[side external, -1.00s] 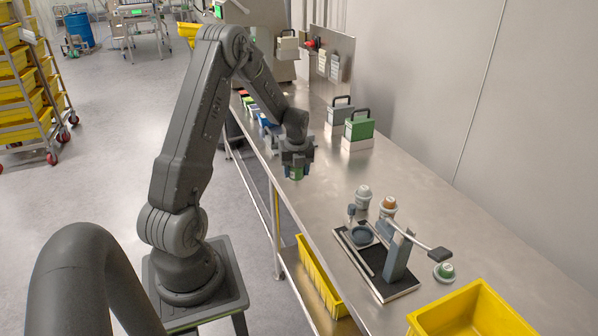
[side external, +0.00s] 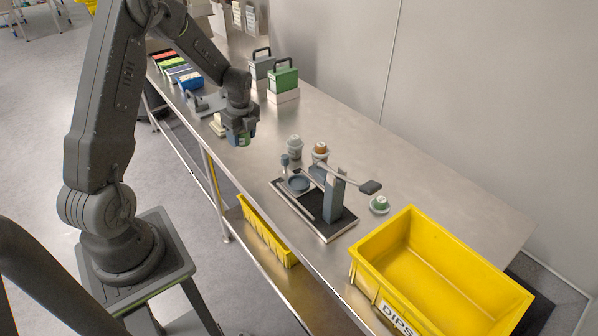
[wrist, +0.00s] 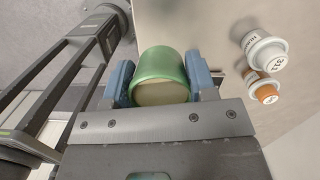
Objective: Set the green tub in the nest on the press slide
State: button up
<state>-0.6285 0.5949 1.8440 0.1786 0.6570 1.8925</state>
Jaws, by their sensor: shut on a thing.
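My gripper (side external: 241,134) is shut on the green tub (wrist: 160,72); its blue fingers press on both sides in the wrist view. The tub hangs above the steel bench, with little of it showing between the fingers in the side view. The press stands to the right and nearer the camera on a black base plate (side external: 315,217). It has a grey upright (side external: 334,198) and a lever with a dark handle (side external: 370,187). The round blue-grey nest (side external: 299,183) on the slide appears empty. The tub is apart from it, to its upper left.
A white-capped tub (side external: 294,145) and an orange-capped tub (side external: 320,152) stand behind the press. A small green-topped piece (side external: 380,204) sits right of it. A yellow bin (side external: 402,219) fills the near right. Green and grey cases (side external: 283,79) stand farther back.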

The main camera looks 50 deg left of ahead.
jog(key=w+d+n+g+h, duration=0.1)
jog(key=d+n, duration=1.5)
jog(key=d, duration=0.7)
notch_tip(320, 180, up, 12)
jog(key=w+a+n+t+h, duration=0.1)
jog(key=w+a+n, duration=0.3)
jog(key=w+n, duration=0.3)
jog(key=w+a+n+h, duration=0.1)
jog(key=w+a+n, duration=0.35)
jog(key=n, duration=0.45)
send_over(348, 195)
jog(key=f, duration=1.8)
jog(key=shift+a+f, duration=0.25)
jog(key=shift+a, duration=0.15)
jog(key=shift+w+d+f, duration=0.1)
jog(key=shift+d+f, duration=0.05)
jog(key=shift+f, duration=1.95)
